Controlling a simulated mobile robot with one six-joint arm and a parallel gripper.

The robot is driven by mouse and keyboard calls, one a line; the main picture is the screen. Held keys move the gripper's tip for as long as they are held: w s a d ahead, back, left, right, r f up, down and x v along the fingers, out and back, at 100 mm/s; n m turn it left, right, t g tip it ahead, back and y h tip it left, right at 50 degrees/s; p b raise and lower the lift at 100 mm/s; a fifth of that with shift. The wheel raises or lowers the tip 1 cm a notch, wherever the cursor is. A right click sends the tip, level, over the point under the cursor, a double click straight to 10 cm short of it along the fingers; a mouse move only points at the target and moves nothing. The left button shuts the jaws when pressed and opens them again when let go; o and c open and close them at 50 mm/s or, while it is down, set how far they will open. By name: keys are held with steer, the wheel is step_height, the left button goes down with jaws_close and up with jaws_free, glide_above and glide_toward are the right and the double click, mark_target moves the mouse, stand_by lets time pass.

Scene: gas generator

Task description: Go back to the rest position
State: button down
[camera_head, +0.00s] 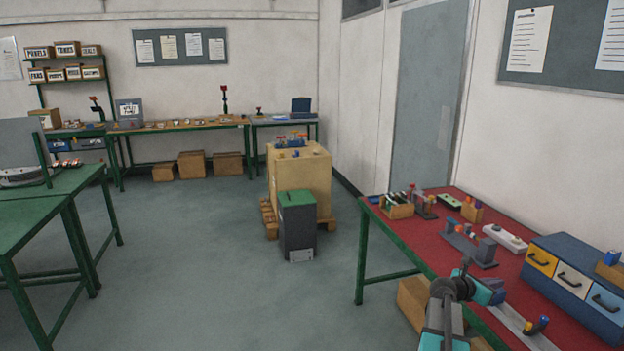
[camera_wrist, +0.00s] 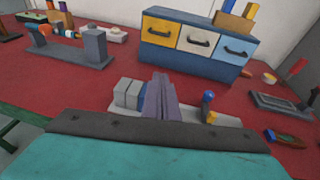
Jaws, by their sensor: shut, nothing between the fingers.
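My gripper (camera_wrist: 160,82) is shut and empty in the wrist view, its two fingers close together over the red worktop (camera_wrist: 45,95). In the head view my gripper (camera_head: 500,296) is small, over the near part of the red table (camera_head: 425,240), left of the blue cabinet (camera_head: 566,289). The cabinet also shows ahead of the fingers in the wrist view (camera_wrist: 180,60), with a yellow, a white and a light blue drawer front.
A grey fixture (camera_head: 470,246) and a wooden box of parts (camera_head: 397,207) stand farther along the table. Cardboard boxes (camera_head: 413,302) sit beneath it. A dark bin (camera_head: 297,230) and a large carton (camera_head: 310,172) stand on the floor. The floor to the left is clear up to green tables (camera_head: 60,180).

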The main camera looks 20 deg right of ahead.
steer(key=w+a+f+n+t+y, duration=0.2)
steer(key=w+a+f+n+t, duration=0.1)
steer(key=w+a+f, duration=1.15)
steer(key=s+a+f+y, duration=0.1)
steer(key=a+f+y, duration=0.1)
steer(key=a+f, duration=0.75)
steer(key=s+a+f+y, duration=0.15)
steer(key=a+f, duration=0.45)
steer(key=a, duration=0.6)
steer(key=s+a+f+m+g+y, duration=0.25)
steer(key=s+a+f, duration=0.3)
steer(key=a, duration=0.35)
steer(key=s+a+f+m+g+y, duration=0.1)
steer(key=s+a+f+m, duration=0.2)
steer(key=s+a+f, duration=0.5)
steer(key=s+a+f+m+g+y, duration=0.2)
steer(key=s+a+m+g+y, duration=0.2)
steer(key=s+a+m, duration=1)
steer(key=shift+s+a+m+g+y, duration=0.3)
steer(key=shift+a+m+y, duration=0.55)
steer(key=shift+a, duration=0.8)
